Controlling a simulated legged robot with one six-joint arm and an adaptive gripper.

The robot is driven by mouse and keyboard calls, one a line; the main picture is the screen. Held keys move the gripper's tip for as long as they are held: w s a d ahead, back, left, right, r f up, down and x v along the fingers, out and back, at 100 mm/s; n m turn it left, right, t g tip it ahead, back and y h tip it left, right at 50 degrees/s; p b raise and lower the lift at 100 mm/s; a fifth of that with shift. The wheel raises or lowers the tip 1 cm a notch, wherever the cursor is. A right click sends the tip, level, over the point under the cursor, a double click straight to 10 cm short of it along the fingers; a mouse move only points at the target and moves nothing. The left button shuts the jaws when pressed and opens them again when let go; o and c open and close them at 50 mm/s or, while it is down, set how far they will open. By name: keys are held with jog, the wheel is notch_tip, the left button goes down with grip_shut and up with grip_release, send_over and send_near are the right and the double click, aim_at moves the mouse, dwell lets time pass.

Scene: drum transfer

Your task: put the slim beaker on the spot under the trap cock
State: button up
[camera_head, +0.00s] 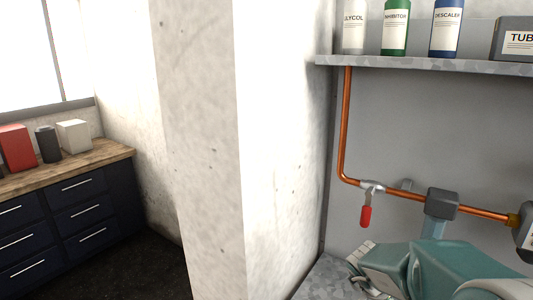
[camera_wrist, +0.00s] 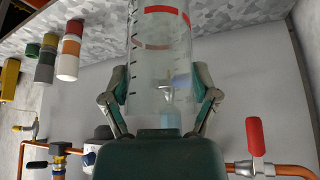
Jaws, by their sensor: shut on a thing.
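In the wrist view, a clear slim beaker (camera_wrist: 150,55) with red bands and dark graduation marks stands between the two fingers of my gripper (camera_wrist: 160,82), which is shut on it. The wrist picture appears upside down. A red-handled cock (camera_wrist: 255,140) on a copper pipe shows at right in the wrist view, clear of the beaker. It also shows in the head view (camera_head: 367,205), with its handle hanging down. I cannot tell whether this is the trap cock. The spot is not clearly visible. In the head view my teal arm hides the beaker.
A grey mottled bench (camera_wrist: 225,20) lies beyond the beaker, with banded cylinders (camera_wrist: 69,50) on it at left. A copper pipe (camera_head: 405,193) crosses the back panel. Above is a shelf (camera_head: 430,66) with bottles. A concrete pillar (camera_head: 235,150) stands left of the bench.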

jog(key=w+a+f+n+t+y, duration=0.1)
jog(key=w+a+n, duration=0.2)
jog(key=a, duration=0.3)
jog(key=w+a+f+n+t+y, duration=0.1)
jog(key=w+a+n+y, duration=0.1)
jog(key=w+a+n, duration=0.2)
jog(key=a, duration=0.3)
jog(key=shift+f, duration=0.3)
